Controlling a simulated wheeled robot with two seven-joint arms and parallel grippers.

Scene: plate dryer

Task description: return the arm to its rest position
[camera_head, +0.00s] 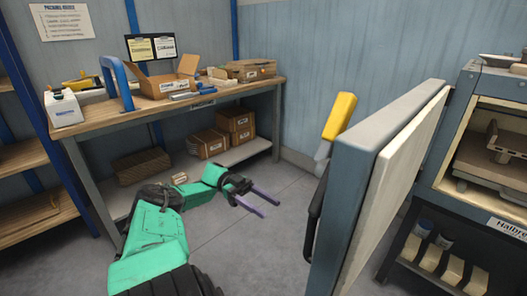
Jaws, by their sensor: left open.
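My left arm (157,235) is green and black and reaches in from the lower left of the head view. My left gripper (257,203) is at its end, with two thin purple fingers apart and nothing between them. It hangs over bare grey floor, in front of the workbench and left of the open dryer door. It touches nothing that I can see. My right gripper does not show.
A wooden workbench (205,104) with boxes stands at the back left. The thick dryer door (352,170), with a yellow handle (339,116), stands open on the right. The dryer (450,187) is at the far right. Bare floor (270,245) lies between bench and door.

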